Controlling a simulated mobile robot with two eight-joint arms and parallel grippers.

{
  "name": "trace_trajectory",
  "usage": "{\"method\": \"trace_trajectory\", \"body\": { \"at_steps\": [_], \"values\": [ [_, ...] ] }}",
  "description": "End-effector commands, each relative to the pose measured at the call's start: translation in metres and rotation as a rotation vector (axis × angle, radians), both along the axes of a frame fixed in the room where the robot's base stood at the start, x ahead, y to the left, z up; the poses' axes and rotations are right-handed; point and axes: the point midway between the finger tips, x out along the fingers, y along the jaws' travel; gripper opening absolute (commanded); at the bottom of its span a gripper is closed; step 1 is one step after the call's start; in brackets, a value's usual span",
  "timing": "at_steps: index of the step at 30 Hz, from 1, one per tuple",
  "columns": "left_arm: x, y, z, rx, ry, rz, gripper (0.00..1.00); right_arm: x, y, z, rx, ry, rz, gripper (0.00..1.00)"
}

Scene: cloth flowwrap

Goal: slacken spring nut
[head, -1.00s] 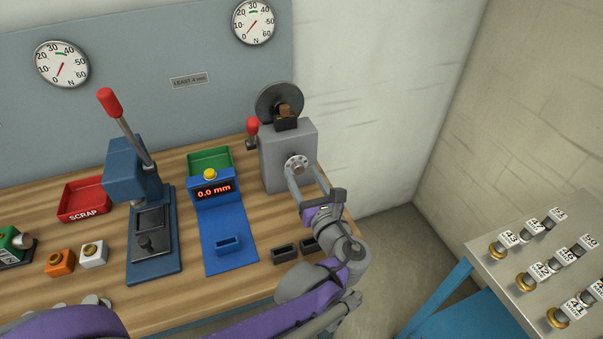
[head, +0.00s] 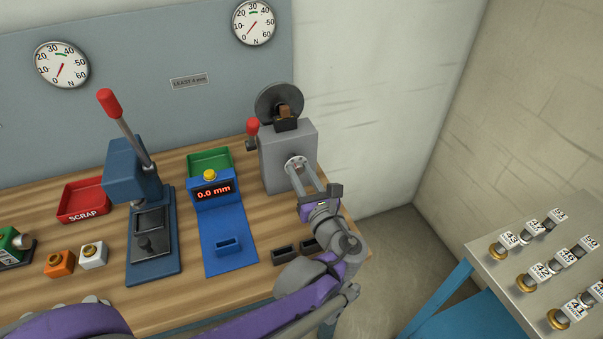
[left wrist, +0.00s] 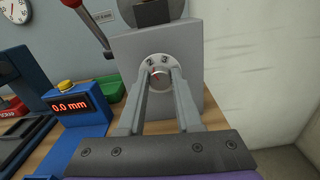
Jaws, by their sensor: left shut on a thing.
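The spring nut is a small round metal knob (left wrist: 160,78) on the front of a grey machine block (head: 287,150), in a pale dial marked with digits, of which 2 and 3 show in the left wrist view. My left gripper (head: 297,164) reaches the block from the front, its two long grey fingers closed on either side of the nut. In the left wrist view the fingertips (left wrist: 160,80) grip the nut, and a red mark shows on its face. My right gripper is not in view.
A red-knobbed lever (head: 252,126) stands at the block's left. A blue gauge stand (head: 215,192) reads 0.0 mm. Further left are a blue press (head: 128,170) and a red scrap tray (head: 84,200). Two wall dials (head: 254,22) hang above. A rack of numbered parts (head: 545,270) stands right.

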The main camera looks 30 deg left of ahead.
Motion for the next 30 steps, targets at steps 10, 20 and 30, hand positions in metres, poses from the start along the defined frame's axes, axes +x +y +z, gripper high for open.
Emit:
{"method": "trace_trajectory", "body": {
  "at_steps": [10,20,30],
  "values": [
    [0.0,0.0,0.0,-0.057,-0.067,0.0,0.0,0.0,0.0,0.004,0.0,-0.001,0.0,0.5],
    [-0.001,0.001,0.001,-0.231,-0.269,0.0,0.0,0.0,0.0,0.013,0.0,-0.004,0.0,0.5],
    [-0.002,0.001,0.0,-0.442,-0.517,0.0,0.0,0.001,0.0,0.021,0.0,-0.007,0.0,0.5]
  ]
}}
